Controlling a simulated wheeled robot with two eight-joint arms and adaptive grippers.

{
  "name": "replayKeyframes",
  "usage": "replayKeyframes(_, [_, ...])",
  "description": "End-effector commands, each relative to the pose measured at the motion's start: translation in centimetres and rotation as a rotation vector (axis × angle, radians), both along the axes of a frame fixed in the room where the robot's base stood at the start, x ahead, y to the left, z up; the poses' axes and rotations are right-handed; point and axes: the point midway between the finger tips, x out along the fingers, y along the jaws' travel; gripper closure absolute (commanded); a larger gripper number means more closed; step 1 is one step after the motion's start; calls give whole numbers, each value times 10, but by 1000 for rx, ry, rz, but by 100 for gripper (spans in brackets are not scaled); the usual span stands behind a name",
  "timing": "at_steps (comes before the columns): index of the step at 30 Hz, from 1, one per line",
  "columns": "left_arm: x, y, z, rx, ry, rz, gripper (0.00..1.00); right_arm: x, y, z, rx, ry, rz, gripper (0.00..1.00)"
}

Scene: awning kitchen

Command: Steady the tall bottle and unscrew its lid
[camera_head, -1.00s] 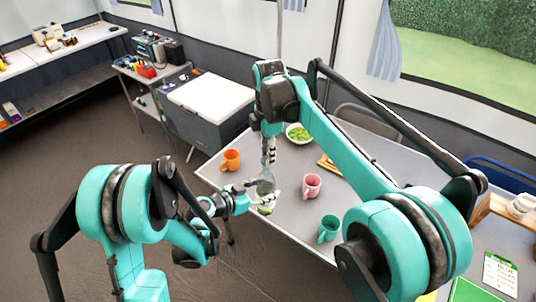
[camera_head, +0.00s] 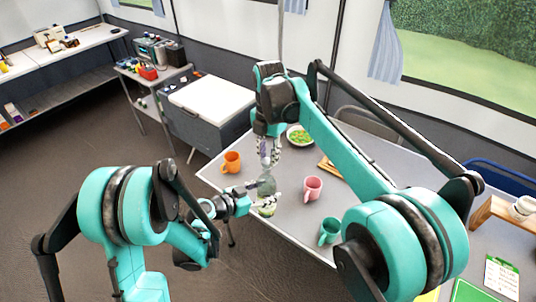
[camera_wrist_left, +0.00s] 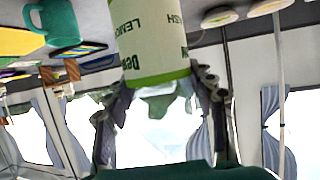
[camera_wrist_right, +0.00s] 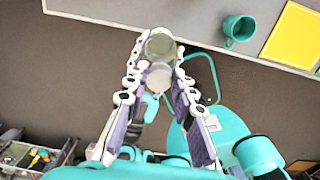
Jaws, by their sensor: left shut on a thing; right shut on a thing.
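The tall bottle (camera_head: 266,187) is greenish, with a clear upper part, and stands upright near the table's front left edge. Its pale green label (camera_wrist_left: 152,35) fills the top of the left wrist view. My left gripper (camera_head: 258,197) is shut around the bottle from the left. My right gripper (camera_head: 267,160) points down above the bottle, its fingertips apart from it. In the right wrist view, a pale round lid (camera_wrist_right: 158,78) sits between its fingers, with the clear bottle (camera_wrist_right: 160,43) beyond. The fingers partly hide the lid in the head view.
The grey table (camera_head: 290,222) carries an orange mug (camera_head: 231,162), a pink mug (camera_head: 313,188), a teal mug (camera_head: 329,230) and a bowl of green food (camera_head: 299,135). A grey chest with a white top (camera_head: 211,97) stands behind the table's left end.

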Motion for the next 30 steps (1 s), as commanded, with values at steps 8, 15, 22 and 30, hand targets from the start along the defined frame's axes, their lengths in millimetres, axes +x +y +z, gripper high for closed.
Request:
replayKeyframes(8, [-1, -1, 0, 3, 0, -4, 100, 0, 1, 8, 3, -1, 0, 100])
replayKeyframes(15, [-1, 0, 0, 1, 0, -3, 100, 0, 1, 17, 1, -1, 0, 100])
replayKeyframes(22, [0, 0, 0, 1, 0, -1, 100, 0, 0, 22, 1, -1, 0, 100])
replayKeyframes(30, [0, 0, 0, 0, 0, 0, 100, 0, 0, 23, 0, 0, 0, 100])
